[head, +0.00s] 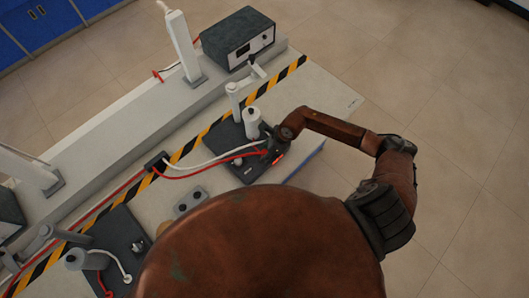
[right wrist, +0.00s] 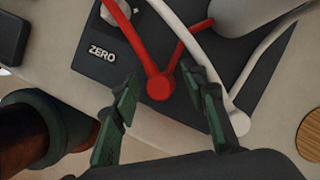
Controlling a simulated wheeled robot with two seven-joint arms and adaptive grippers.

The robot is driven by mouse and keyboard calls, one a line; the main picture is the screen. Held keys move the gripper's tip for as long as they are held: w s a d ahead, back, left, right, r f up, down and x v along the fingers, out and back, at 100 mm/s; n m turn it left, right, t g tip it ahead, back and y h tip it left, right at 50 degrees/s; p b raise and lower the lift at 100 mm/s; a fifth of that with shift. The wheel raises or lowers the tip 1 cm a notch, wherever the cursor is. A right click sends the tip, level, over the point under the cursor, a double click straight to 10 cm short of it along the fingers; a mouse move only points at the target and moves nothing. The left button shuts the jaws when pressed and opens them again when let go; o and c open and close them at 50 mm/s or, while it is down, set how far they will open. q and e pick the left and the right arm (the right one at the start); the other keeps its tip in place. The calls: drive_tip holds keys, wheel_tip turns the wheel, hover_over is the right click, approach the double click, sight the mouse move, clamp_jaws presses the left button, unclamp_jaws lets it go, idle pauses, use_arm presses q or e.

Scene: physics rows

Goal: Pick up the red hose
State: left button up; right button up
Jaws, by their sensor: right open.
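The red hose (head: 210,170) runs across the bench, and its right end lies at the dark instrument base (head: 233,160). In the right wrist view the red hose (right wrist: 160,86) shows a round red end with two red lengths leading up from it. My right gripper (right wrist: 165,90) is open, with one dark green finger on each side of that round end. Whether the fingers touch it I cannot tell. In the head view my right gripper (head: 273,153) is small and dark beside the hose end. My left gripper is not in view.
A white hose (right wrist: 185,35) passes close beside the red one. A white cylinder (head: 252,122) stands on the base. A grey box instrument (head: 237,38) sits at the back on a raised ledge, and a striped strip (head: 215,128) crosses the bench. A second dark base (head: 112,240) stands at lower left.

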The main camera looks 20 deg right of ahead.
drive_tip(key=shift+f, duration=0.15)
clamp_jaws()
idle(0.4)
drive_tip(key=shift+r+b, duration=0.35)
drive_tip(key=shift+r, duration=0.35)
drive_tip(key=s+a+r+b, duration=0.1)
drive_tip(key=s+a+r, duration=0.3)
drive_tip(key=r, duration=0.4)
drive_tip(key=s+a+r, duration=0.5)
drive_tip(key=a+r, duration=0.2)
drive_tip(key=r, duration=0.1)
drive_tip(key=shift+r+b, duration=0.15)
drive_tip(key=shift+b, duration=0.2)
